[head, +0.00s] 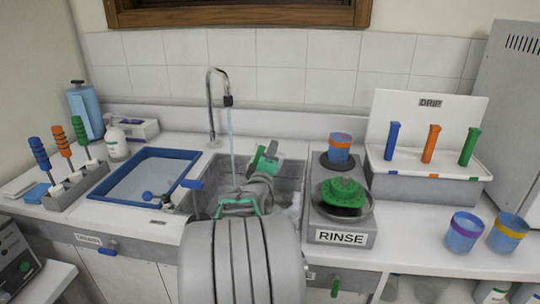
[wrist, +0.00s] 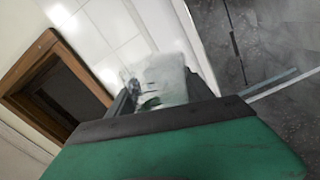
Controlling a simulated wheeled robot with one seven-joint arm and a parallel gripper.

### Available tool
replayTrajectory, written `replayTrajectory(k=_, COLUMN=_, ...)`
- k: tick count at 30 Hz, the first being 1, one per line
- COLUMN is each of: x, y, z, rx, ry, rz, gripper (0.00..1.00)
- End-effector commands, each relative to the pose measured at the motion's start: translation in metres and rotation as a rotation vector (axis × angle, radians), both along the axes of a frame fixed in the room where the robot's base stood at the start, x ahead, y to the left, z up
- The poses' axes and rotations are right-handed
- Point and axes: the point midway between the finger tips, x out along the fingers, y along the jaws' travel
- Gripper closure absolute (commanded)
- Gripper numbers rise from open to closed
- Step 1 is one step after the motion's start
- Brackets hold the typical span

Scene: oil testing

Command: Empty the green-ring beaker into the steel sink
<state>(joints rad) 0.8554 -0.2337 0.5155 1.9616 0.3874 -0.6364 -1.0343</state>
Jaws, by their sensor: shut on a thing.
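My gripper (head: 266,158) is over the steel sink (head: 292,172), with my arm covering much of the basin. In the wrist view a pale, translucent vessel with a bit of green, which looks like the green-ring beaker (wrist: 168,78), sits beyond the green and dark gripper parts (wrist: 160,125). My gripper is shut on it. The wrist view is rolled well over to the side, so the gripper is tilted. The beaker is mostly hidden in the head view, and its contents cannot be made out.
A tap (head: 211,105) with a thin stream stands behind the sink, close left of my gripper. A blue-rimmed tray (head: 187,157) lies left. Right are the RINSE unit (head: 341,238), an orange-ringed beaker (head: 340,150), the DRIP rack (head: 425,185) and two more beakers (head: 464,233) (head: 507,234).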

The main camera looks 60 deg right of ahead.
Motion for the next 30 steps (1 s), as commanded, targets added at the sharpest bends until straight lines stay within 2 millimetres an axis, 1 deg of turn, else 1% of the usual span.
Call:
replayTrajectory(k=1, x=0.000, y=0.000, z=0.003, rx=-0.005, ry=0.010, rz=0.000, gripper=0.83)
replayTrajectory(k=9, x=0.002, y=0.001, z=0.007, rx=-0.029, ry=0.067, rz=0.001, gripper=0.83)
replayTrajectory(k=30, x=0.013, y=0.005, z=0.025, rx=-0.162, ry=0.376, rz=0.001, gripper=0.83)
